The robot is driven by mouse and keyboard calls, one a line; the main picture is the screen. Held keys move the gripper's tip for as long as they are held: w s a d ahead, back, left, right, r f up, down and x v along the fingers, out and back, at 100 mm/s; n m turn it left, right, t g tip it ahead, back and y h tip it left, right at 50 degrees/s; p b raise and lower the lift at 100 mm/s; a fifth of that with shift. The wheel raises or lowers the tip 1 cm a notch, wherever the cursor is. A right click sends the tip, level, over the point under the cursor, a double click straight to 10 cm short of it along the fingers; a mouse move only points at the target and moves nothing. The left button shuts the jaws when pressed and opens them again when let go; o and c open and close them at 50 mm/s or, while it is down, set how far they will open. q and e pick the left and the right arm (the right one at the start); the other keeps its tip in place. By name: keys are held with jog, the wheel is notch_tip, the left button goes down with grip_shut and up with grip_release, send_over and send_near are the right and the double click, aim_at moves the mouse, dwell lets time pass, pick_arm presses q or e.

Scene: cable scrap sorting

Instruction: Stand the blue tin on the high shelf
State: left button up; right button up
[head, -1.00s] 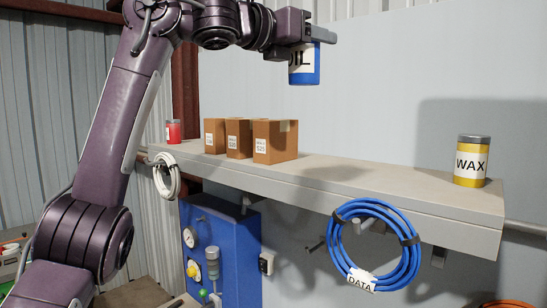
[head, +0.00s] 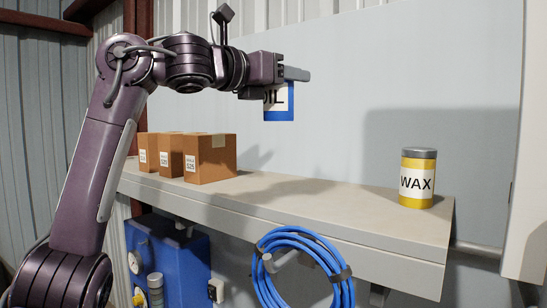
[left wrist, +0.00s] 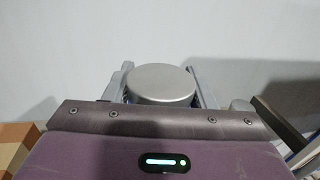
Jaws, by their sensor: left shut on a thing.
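The blue tin (head: 279,116) with a white OIL label is held upright in the air above the shelf. My left gripper (head: 283,76) is shut on it near its top. The gripper's body hides part of the tin and label. In the left wrist view the tin's round grey lid (left wrist: 160,83) shows between the two fingers. The high shelf (head: 300,202) is a long grey board along the wall, with clear surface below and right of the tin. My right gripper is not in view.
Several brown boxes (head: 210,158) stand on the shelf's left part. A yellow WAX tin (head: 417,178) stands near its right end. A coil of blue cable (head: 300,262) hangs at the shelf's front. The middle of the shelf is bare.

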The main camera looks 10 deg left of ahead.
aim_at(287, 103)
pick_arm(q)
jog(key=f, duration=0.2)
jog(key=w+f, duration=0.1)
jog(key=f, duration=0.1)
jog(key=shift+d+f, duration=0.15)
jog(key=shift+f, duration=0.2)
notch_tip(287, 103, down, 9)
jog(key=shift+d+r+p, duration=0.1)
jog(key=shift+p, duration=0.95)
jog(key=shift+s, duration=0.1)
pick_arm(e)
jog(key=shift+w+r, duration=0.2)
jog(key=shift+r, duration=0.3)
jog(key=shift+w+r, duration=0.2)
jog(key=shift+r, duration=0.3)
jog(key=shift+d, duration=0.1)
pick_arm(q)
jog(key=shift+f, duration=0.3)
jog(key=o, duration=1.1)
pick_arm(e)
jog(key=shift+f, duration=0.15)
